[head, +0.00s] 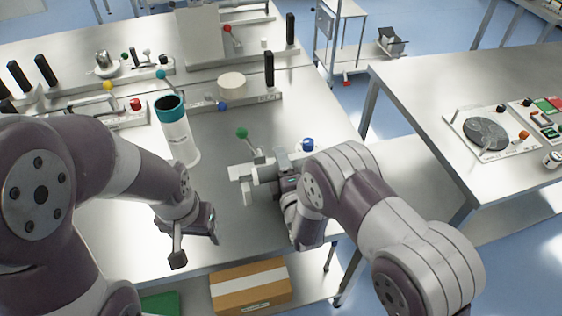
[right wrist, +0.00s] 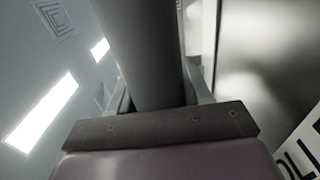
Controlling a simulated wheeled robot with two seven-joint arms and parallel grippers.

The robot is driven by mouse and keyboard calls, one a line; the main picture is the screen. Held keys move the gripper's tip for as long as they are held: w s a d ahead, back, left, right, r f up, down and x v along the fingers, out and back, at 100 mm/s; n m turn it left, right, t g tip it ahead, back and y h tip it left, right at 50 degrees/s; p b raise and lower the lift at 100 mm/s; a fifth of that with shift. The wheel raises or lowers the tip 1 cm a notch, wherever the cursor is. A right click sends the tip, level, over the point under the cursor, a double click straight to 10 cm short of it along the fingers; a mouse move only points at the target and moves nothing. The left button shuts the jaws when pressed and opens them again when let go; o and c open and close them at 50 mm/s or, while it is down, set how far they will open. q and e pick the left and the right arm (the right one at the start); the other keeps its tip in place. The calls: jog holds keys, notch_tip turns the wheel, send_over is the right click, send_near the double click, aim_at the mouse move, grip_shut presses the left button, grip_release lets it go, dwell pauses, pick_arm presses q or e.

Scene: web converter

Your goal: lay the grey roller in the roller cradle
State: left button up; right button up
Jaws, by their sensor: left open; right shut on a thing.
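The grey roller (right wrist: 143,50) is a thick dark grey cylinder between the fingers of my right gripper in the right wrist view. My right gripper (head: 262,173) is shut on it, low over the front right of the steel table. The arm hides much of the roller in the head view. Pale blocks (head: 248,192) show beside the right gripper; I cannot tell whether they belong to the roller cradle. My left gripper (head: 196,246) is open and empty near the table's front edge.
A tilted white cylinder with a teal rim (head: 177,130) stands behind my left gripper. A green-knobbed lever (head: 243,134) and a blue knob (head: 308,145) are close to my right gripper. A black-handled fixture (head: 269,70) stands further back. A cardboard box (head: 250,286) is below the table.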

pick_arm(q)
jog(key=shift+s, duration=0.1)
pick_arm(e)
jog(key=shift+s+r, duration=0.1)
pick_arm(q)
jog(key=shift+f+b, duration=0.55)
pick_arm(e)
jog(key=shift+f, duration=0.65)
jog(key=o, duration=1.3)
jog(key=shift+o, duration=0.2)
